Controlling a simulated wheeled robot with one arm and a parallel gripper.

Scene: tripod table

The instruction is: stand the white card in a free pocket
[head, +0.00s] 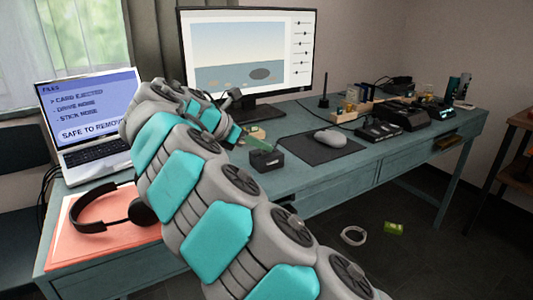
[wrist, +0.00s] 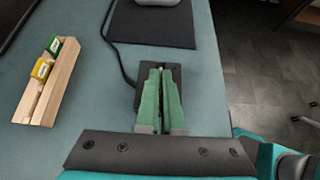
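My gripper (wrist: 161,78) has green fingers that lie close together, with only a narrow gap between them. Their tips are over a small black box (wrist: 144,98) on the desk. In the head view the gripper (head: 261,146) is just above the same box (head: 266,163). I cannot make out the white card in either view; the fingers may hide it. A wooden rack (wrist: 47,104) stands left of the box in the wrist view. A green card (wrist: 54,46) and a yellow card (wrist: 41,69) stand in it; the nearer part of its groove looks empty.
A dark mat (head: 318,148) with a mouse (head: 330,138) lies right of the box. The monitor (head: 250,50) stands behind, with a laptop (head: 90,115) and headphones (head: 105,207) at left. Several dark devices (head: 400,115) fill the right. A cable (wrist: 118,62) runs by the box.

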